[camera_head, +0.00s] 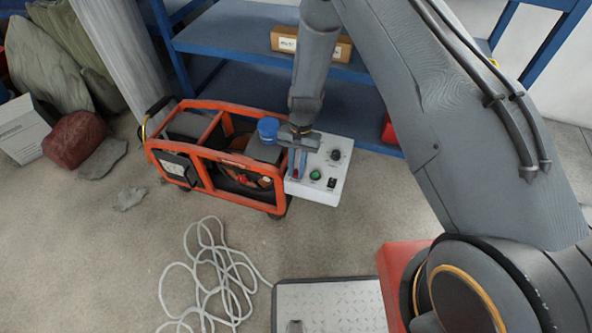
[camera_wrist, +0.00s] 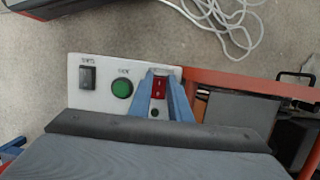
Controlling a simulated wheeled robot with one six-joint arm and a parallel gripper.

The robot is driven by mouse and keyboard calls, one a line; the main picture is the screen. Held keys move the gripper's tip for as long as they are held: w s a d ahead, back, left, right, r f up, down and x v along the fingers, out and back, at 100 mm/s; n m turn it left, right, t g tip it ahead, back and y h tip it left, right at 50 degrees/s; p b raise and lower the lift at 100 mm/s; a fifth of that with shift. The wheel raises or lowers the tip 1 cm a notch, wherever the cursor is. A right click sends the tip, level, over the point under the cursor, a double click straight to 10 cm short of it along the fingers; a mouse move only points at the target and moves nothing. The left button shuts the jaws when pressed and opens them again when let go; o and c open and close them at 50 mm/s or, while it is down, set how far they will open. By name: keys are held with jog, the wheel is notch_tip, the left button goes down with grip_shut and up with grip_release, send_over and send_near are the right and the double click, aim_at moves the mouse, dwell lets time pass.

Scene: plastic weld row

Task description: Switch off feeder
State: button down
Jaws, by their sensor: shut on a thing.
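A white control panel (camera_head: 325,160) sits on the right end of an orange-framed machine (camera_head: 215,150) on the floor. It carries a green round button (camera_head: 315,175), a black rocker switch (camera_head: 332,183) and a black knob (camera_head: 336,155). My gripper (camera_head: 298,170) points down at the panel's left part. In the wrist view my gripper's blue fingers (camera_wrist: 160,95) stand on both sides of a red switch (camera_wrist: 159,88) and are shut on it. The green button (camera_wrist: 122,89) and black rocker (camera_wrist: 87,77) are beside it, clear of the fingers. The panel's labels are too blurred to read.
A pale coiled cable (camera_head: 210,278) lies on the floor in front of the machine. A blue shelf (camera_head: 240,45) with a cardboard box (camera_head: 310,44) stands behind. Rocks and sacks (camera_head: 75,135) lie at the left. A grey treaded plate (camera_head: 330,305) is at the front.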

jog(key=c, duration=1.6)
grip_release()
jog(key=shift+c, duration=0.2)
jog(key=shift+r, duration=0.1)
jog(key=v, duration=0.7)
jog(key=shift+r, duration=0.25)
jog(key=shift+w+r, duration=0.1)
jog(key=s+d+r+n+t+p, duration=0.1)
jog(key=s+d+r+p, duration=0.3)
jog(key=r, duration=0.6)
jog(key=s+d+r+n+p, duration=0.1)
jog(key=s+d+r, duration=0.35)
jog(key=r, duration=0.65)
jog(key=s+d+r+n+t+p, duration=0.1)
jog(key=s+d+r+p, duration=0.25)
jog(key=s+r, duration=0.45)
jog(key=s+d+r+n+h+p, duration=0.1)
jog(key=s+d+r+p, duration=0.1)
jog(key=s+d+r, duration=0.2)
jog(key=s+r, duration=0.3)
jog(key=r, duration=0.1)
jog(key=shift+s+d+r+t, duration=0.25)
jog(key=shift+s+r+t, duration=0.15)
